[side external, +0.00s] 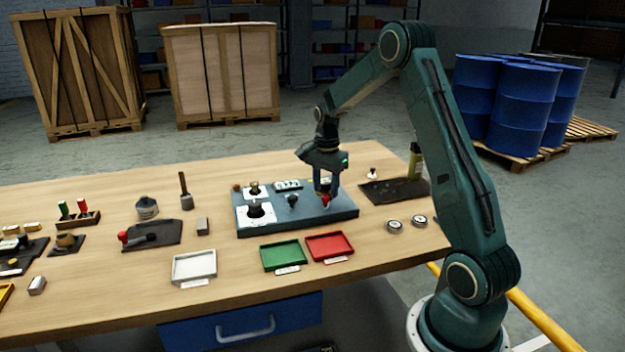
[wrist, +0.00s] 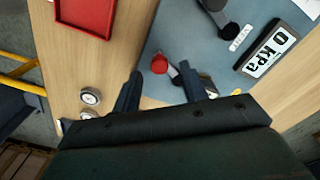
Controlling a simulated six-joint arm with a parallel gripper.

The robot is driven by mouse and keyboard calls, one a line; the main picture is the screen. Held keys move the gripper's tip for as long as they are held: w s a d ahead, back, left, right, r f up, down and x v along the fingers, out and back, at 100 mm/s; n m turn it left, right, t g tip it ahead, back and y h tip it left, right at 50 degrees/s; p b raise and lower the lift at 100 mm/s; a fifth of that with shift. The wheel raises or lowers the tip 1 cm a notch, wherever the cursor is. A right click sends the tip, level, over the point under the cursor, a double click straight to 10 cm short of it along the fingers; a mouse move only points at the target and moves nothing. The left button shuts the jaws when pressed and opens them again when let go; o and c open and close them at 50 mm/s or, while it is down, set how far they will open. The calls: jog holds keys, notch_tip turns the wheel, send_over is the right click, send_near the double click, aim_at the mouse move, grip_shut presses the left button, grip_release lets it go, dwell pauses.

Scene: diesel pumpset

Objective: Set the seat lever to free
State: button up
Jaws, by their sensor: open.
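A lever with a red knob (side external: 325,198) stands at the right part of the grey-blue panel (side external: 345,213) on the table. In the wrist view its red knob (wrist: 159,64) shows ahead of the fingertips, with a short dark arm running toward the right finger. My gripper (side external: 326,188) is open, pointing down just over this lever. In the wrist view the gripper (wrist: 162,83) has its fingers apart, and the knob lies between their lines. I cannot tell whether the right finger touches the lever arm. Lettering beside the lever is partly hidden by that finger.
A black-knobbed lever (wrist: 230,30) and a 0 kPa display (wrist: 270,48) are close by on the panel. Red (side external: 330,246) and green (side external: 284,256) trays lie in front. Two round gauges (side external: 395,226) and a dark mat with a bottle (side external: 416,162) are right of the panel.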

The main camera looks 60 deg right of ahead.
aim_at(325, 196)
notch_tip(325, 196, up, 12)
dwell(0.5)
jog(key=shift+a, duration=0.1)
jog(key=s+a+r+n+t, duration=0.1)
jog(key=s+a+r+n, duration=0.15)
jog(key=a, duration=0.35)
jog(key=s+a+r+n+t+h, duration=0.1)
jog(key=s+a+r+n, duration=0.15)
jog(key=a+n, duration=0.2)
jog(key=s+a+r+n+t, duration=0.1)
jog(key=s+a+r+n, duration=0.15)
jog(key=a, duration=0.35)
jog(key=s+a+f+n+t+y, duration=0.1)
jog(key=s+a+f+n+t, duration=0.1)
jog(key=s+a+n, duration=0.8)
jog(key=s+a, duration=0.1)
jog(key=s, duration=0.3)
jog(key=shift+t, duration=0.3)
